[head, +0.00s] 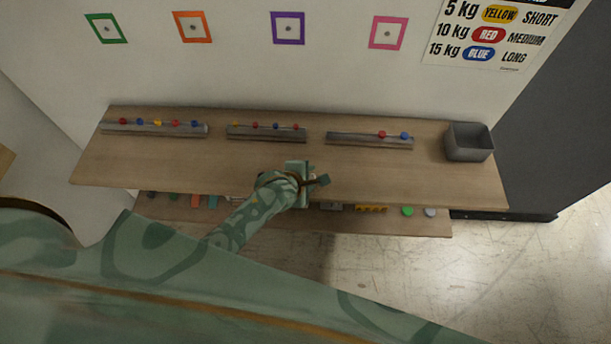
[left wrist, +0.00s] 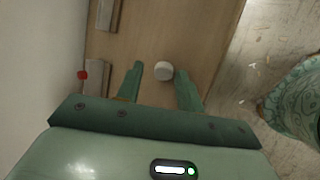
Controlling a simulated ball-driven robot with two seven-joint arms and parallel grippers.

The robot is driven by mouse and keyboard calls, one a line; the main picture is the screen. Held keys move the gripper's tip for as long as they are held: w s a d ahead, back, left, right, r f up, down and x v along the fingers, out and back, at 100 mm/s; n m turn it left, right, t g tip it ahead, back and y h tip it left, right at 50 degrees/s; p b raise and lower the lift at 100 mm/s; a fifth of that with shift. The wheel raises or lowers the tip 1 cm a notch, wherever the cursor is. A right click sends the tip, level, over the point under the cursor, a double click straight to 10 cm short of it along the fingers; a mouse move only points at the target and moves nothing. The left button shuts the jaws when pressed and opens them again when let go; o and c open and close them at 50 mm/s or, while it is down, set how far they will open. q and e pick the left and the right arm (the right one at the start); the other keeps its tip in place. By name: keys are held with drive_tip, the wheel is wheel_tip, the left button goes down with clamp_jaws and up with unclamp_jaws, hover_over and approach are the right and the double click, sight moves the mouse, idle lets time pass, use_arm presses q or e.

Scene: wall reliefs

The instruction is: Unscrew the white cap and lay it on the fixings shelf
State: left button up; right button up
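The white cap (left wrist: 164,71) shows in the left wrist view as a small round white piece over the wooden upper shelf (left wrist: 200,35). I cannot tell whether it rests on the wood. It lies between the fingertips of my left gripper (left wrist: 159,72), close to the right-hand finger, with a gap to the other. The fingers are apart. In the head view my left gripper (head: 312,181) is over the front middle of the upper shelf (head: 230,165), and the cap is hidden there. My right gripper is not in view.
Three grey rails with coloured balls (head: 155,129) line the back of the upper shelf. A grey bin (head: 469,142) stands at its right end. A lower shelf (head: 240,222) holds several small items. The upper shelf's front right is clear. Coloured square frames (head: 288,28) hang on the wall.

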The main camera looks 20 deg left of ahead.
use_arm(q)
drive_tip(key=p+v, duration=0.4)
drive_tip(key=v, duration=1.2)
drive_tip(key=shift+s, duration=0.15)
drive_tip(key=s+f+m+g+b, duration=0.1)
drive_tip(key=s+f+m+b, duration=0.2)
drive_tip(key=s+f+m, duration=0.7)
drive_tip(key=s+f+m+g+b, duration=0.1)
drive_tip(key=f+m+g+b, duration=0.15)
drive_tip(key=f+m, duration=0.9)
drive_tip(key=s+a+f+m+g+b, duration=0.1)
drive_tip(key=s+f+b, duration=0.4)
drive_tip(key=f, duration=0.5)
drive_tip(key=s+a+f+g+y+b, duration=0.1)
drive_tip(key=s+a+f+b, duration=0.3)
drive_tip(key=s+f, duration=0.5)
drive_tip(key=s+a+f+m+g+y+b, duration=0.1)
drive_tip(key=s+f+b, duration=0.4)
drive_tip(key=f, duration=0.6)
drive_tip(key=shift+s+a+f+m+g+b, duration=0.2)
drive_tip(key=shift+s+a+m+g+b, duration=0.2)
drive_tip(key=shift+s+a+g, duration=0.4)
